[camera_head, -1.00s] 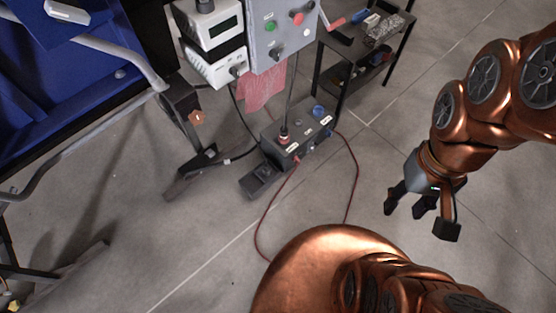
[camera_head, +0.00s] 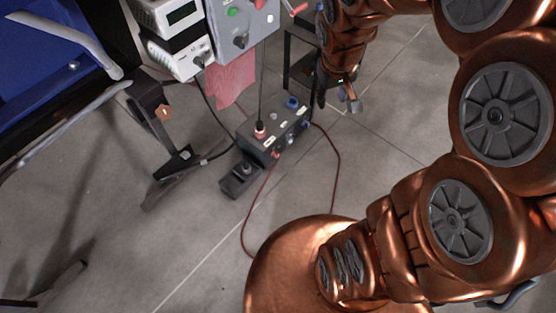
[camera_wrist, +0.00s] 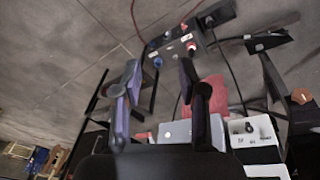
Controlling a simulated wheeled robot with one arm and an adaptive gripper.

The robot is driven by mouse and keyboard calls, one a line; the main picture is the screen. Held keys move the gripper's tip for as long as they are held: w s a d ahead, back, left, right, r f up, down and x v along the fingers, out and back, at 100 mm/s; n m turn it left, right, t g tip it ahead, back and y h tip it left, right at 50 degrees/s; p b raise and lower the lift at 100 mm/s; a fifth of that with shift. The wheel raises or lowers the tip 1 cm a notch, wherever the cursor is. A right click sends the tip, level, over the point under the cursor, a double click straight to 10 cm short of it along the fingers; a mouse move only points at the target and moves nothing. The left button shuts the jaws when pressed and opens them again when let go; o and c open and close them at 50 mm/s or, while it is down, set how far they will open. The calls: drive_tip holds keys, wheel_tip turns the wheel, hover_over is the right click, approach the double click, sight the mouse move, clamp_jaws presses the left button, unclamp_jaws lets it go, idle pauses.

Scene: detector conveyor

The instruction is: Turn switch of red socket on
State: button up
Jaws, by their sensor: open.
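A dark grey socket box (camera_head: 270,130) lies on the floor in the head view. Its red socket (camera_head: 260,132) is at the left end with a black cable going up from it. A blue socket (camera_head: 292,103) is at the right end. Small knobs sit on the box's front face; which way the switch of the red socket points is too small to tell. My gripper (camera_head: 338,100) is open and empty, above and to the right of the box, apart from it. In the wrist view the box (camera_wrist: 176,40) shows beyond the open fingers (camera_wrist: 158,70).
A grey control panel (camera_head: 243,22) with buttons and white instruments (camera_head: 178,40) stand above and behind the box. A red cloth (camera_head: 232,80) hangs there. A black pedal (camera_head: 240,178) and a red cable (camera_head: 337,170) lie on the floor.

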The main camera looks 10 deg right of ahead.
drive_tip(key=w+d+f+n+t+b, duration=0.1)
drive_tip(key=w+d+f+t+b, duration=0.15)
drive_tip(key=w+f, duration=0.55)
drive_tip(key=w+d+f+t+b, duration=0.1)
drive_tip(key=w+f+b, duration=0.4)
drive_tip(key=w, duration=0.4)
drive_tip(key=w+d+f+n+t+b, duration=0.1)
drive_tip(key=w+d+f+t+b, duration=0.1)
drive_tip(key=w+f, duration=0.65)
drive_tip(key=w+f+n+t+y+b, duration=0.1)
drive_tip(key=w+f+b, duration=0.4)
drive_tip(key=f, duration=0.4)
drive_tip(key=w+f+n+t+y+b, duration=0.1)
drive_tip(key=w+f+t+y+b, duration=0.15)
drive_tip(key=w+f, duration=0.55)
drive_tip(key=n+t+y+b, duration=0.2)
drive_tip(key=t+y+b, duration=0.2)
drive_tip(key=y+b, duration=0.85)
approach(278, 156)
wheel_tip(278, 156, up, 2)
drive_tip(key=a+h+b, duration=0.2)
drive_tip(key=h+b, duration=0.1)
drive_tip(key=h, duration=0.1)
drive_tip(key=b+x, duration=0.2)
drive_tip(key=x, duration=0.4)
drive_tip(key=shift+w, duration=0.35)
drive_tip(key=shift+b+x, duration=0.45)
drive_tip(key=shift+x, duration=0.35)
drive_tip(key=shift+r, duration=0.15)
